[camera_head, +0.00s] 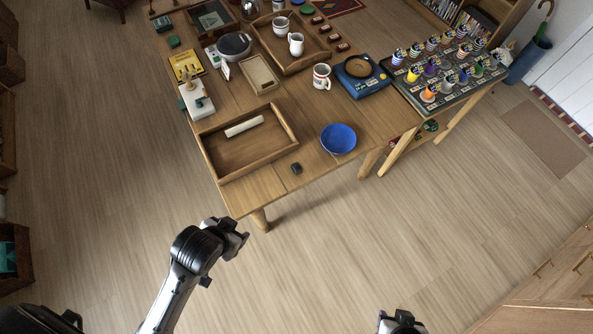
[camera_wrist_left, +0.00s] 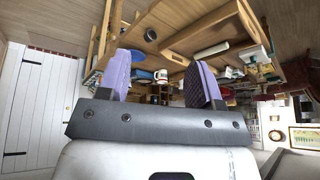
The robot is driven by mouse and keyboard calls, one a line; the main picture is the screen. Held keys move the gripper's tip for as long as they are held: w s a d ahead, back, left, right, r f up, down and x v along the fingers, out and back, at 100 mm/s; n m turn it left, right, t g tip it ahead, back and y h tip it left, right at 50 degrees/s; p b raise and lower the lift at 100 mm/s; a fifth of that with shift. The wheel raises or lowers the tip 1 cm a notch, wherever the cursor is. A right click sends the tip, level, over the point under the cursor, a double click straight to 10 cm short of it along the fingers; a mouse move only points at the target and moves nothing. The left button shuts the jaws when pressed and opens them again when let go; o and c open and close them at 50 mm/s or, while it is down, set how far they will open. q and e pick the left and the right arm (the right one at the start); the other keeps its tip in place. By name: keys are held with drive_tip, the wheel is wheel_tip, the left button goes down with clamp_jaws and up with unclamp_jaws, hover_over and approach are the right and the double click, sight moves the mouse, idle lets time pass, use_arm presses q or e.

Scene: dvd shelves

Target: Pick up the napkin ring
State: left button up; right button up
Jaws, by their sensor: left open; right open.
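A small dark object (camera_head: 295,168), likely the napkin ring, lies on the wooden table near its front edge, between the tray and the blue bowl. It also shows as a dark round shape in the left wrist view (camera_wrist_left: 150,35). My left gripper (camera_head: 238,238) is off the table's front left corner, below and left of the dark object and apart from it. In the left wrist view its two purple-padded fingers (camera_wrist_left: 158,68) stand wide apart with nothing held between them. My right gripper (camera_head: 400,322) shows only partly at the bottom edge, far from the table; its fingers are hard to make out.
A wooden tray (camera_head: 206,157) holding a white roll (camera_head: 244,126) is left of the dark object. A blue bowl (camera_head: 339,138) is to its right. A mug (camera_head: 321,77) and a blue device (camera_head: 361,86) stand farther back. Floor before the table is clear.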

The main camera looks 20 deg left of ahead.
use_arm(q)
drive_tip(key=w+r+t+b, duration=0.35)
drive_tip(key=w+b, duration=0.35)
drive_tip(key=w, duration=0.6)
drive_tip(key=w+d+r+m+t+h+b, duration=0.1)
drive_tip(key=w+d+r+m+t+b, duration=0.3)
drive_tip(key=w+b, duration=0.45)
drive_tip(key=w+d+r+m+t+h+b, duration=0.1)
drive_tip(key=w+d+r+m+t+b, duration=0.1)
drive_tip(key=w+d+r+m+b, duration=0.5)
drive_tip(key=m+g+y+b, duration=0.2)
drive_tip(key=m+g+b, duration=0.6)
drive_tip(key=m+g, duration=0.6)
hover_over(296, 166)
wheel_tip(296, 166, down, 28)
drive_tip(key=n, duration=0.1)
drive_tip(key=shift+g, duration=0.25)
wheel_tip(296, 166, down, 8)
drive_tip(key=shift+w+r+b, duration=0.1)
drive_tip(key=shift+b, duration=0.6)
drive_tip(key=shift+d+f+b, duration=0.1)
drive_tip(key=shift+f+b, duration=0.6)
drive_tip(key=shift+f, duration=2)
